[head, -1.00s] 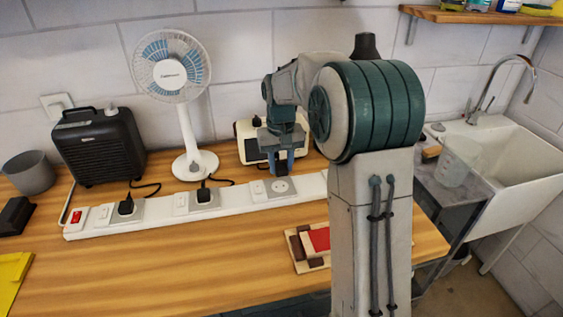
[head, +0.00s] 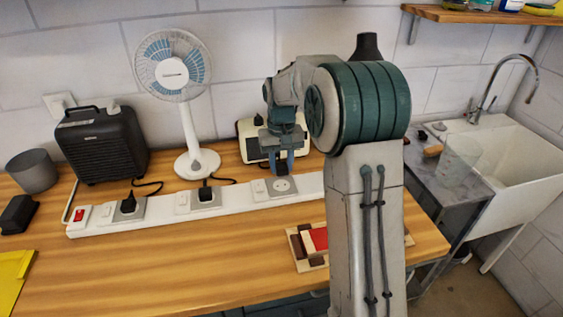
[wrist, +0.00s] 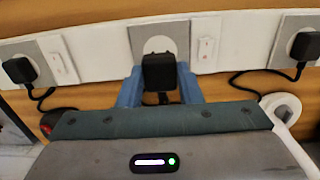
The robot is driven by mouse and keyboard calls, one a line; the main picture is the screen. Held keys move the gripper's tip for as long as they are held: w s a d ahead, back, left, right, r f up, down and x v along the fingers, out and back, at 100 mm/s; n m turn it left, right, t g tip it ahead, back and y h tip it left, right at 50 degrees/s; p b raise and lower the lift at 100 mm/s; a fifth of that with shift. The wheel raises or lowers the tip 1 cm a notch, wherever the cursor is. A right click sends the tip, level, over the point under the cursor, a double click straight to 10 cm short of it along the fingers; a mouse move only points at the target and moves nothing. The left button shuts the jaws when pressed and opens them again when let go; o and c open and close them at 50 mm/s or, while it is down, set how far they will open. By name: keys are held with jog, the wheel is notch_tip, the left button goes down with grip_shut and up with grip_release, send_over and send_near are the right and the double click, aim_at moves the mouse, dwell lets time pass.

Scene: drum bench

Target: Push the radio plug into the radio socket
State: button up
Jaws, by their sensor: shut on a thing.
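My gripper (wrist: 159,88) has blue fingers shut on the black radio plug (wrist: 159,72), whose cord trails below it in the wrist view. The plug is over the lower part of the round radio socket (wrist: 154,44), on a grey plate in the white power strip. In the head view my gripper (head: 284,165) is just behind and above that socket (head: 282,186), whose face shows empty. The plug appears apart from it; its pins are hidden. The cream radio (head: 248,141) stands behind my gripper, partly hidden by it.
Black plugs fill the neighbouring sockets (wrist: 20,69) and (wrist: 304,45). The strip (head: 158,212) also carries switches. A white fan (head: 190,160) and a black heater (head: 102,145) stand behind it. A red-and-brown item (head: 308,243) lies in front; the bench's front middle is clear.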

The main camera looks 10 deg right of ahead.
aim_at(281, 165)
jog(key=shift+f, duration=0.15)
jog(key=shift+f+b, duration=0.95)
jog(key=shift+f, duration=0.55)
jog(key=shift+f+b, duration=0.35)
jog(key=shift+f, duration=0.5)
dwell(1.7)
jog(key=o, duration=1.1)
jog(key=shift+c, duration=0.2)
jog(key=r, duration=1.3)
jog(key=shift+w+r, duration=0.2)
jog(key=shift+r, duration=0.2)
